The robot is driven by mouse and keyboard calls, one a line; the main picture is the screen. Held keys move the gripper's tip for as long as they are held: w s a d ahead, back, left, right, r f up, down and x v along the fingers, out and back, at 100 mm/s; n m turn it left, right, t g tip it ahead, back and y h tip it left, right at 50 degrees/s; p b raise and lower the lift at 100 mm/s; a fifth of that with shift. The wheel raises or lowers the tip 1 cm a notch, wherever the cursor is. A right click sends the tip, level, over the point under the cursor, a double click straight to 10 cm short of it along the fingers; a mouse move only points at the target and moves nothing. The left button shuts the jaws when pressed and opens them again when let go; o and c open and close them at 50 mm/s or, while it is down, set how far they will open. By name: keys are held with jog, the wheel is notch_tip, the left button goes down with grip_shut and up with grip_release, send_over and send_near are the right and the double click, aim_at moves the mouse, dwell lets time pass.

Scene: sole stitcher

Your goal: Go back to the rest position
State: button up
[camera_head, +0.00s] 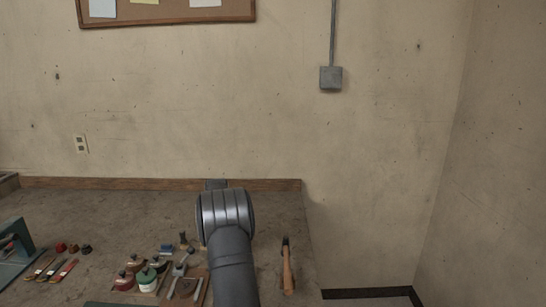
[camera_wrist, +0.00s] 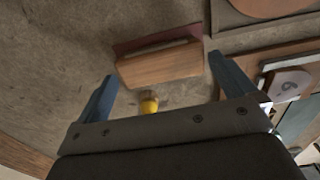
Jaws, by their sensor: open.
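In the wrist view my gripper (camera_wrist: 163,67) is open, its two blue fingers spread wide. A wooden block with a dark red edge (camera_wrist: 160,66) lies on the bench beyond and between the fingertips. I cannot tell from this view how far below the fingers it is, but nothing is seen clamped. A small yellow piece (camera_wrist: 149,105) shows between the fingers near the gripper body. In the head view my arm rises from the bottom centre over the bench (camera_head: 130,205), and its own links hide the gripper.
A wooden-handled tool (camera_head: 288,268) lies right of my arm, near the bench's right edge. Left of the arm stand several small pots (camera_head: 147,279). Farther left are several flat-handled tools (camera_head: 64,270) and a green machine (camera_head: 15,250). The back of the bench is mostly clear before the wall.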

jog(key=shift+r, duration=0.65)
